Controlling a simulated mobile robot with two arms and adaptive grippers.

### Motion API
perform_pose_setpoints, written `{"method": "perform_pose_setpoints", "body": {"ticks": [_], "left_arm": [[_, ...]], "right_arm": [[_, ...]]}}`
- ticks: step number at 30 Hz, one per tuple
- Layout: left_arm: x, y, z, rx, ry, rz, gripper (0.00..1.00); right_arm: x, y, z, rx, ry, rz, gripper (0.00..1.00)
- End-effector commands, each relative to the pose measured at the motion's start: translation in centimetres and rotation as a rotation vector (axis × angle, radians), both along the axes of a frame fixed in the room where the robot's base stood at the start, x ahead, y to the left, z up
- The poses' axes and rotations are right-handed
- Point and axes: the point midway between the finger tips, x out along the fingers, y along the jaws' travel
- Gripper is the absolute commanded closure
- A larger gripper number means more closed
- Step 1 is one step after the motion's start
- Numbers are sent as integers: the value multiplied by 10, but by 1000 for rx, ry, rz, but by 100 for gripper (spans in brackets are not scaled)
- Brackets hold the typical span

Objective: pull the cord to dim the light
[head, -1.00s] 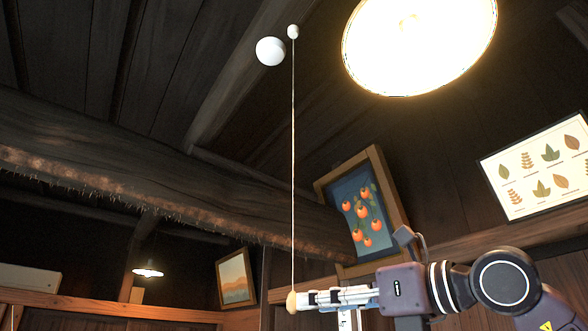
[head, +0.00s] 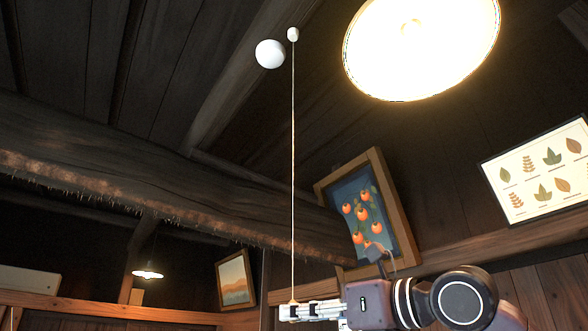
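The lit lamp (head: 420,45) hangs at the top right and glows bright. A thin pale cord (head: 293,170) hangs straight down from a small white fitting (head: 293,34) on the ceiling. At its lower end only the top of a tan knob (head: 292,302) shows; the rest is hidden by my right gripper. My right gripper (head: 290,312) comes in level from the right, with its fingertips at the knob. The fingers look close together, but whether they are closed on the knob cannot be told. My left gripper is not in view.
A thick wooden beam (head: 150,185) crosses behind the cord. A white ball (head: 270,54) is near the cord's top. A framed persimmon picture (head: 363,212) and a leaf chart (head: 540,172) hang on the wall to the right. A smaller lamp (head: 147,272) glows at the lower left.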

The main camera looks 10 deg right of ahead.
Motion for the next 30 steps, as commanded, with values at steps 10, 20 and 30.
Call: {"method": "perform_pose_setpoints", "body": {"ticks": [10,20,30], "left_arm": [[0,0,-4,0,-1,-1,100],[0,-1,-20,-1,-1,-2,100],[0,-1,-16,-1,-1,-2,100]], "right_arm": [[0,0,-5,0,0,-1,98],[0,0,-22,-1,1,-1,98],[0,0,-17,-1,2,-1,98]]}}
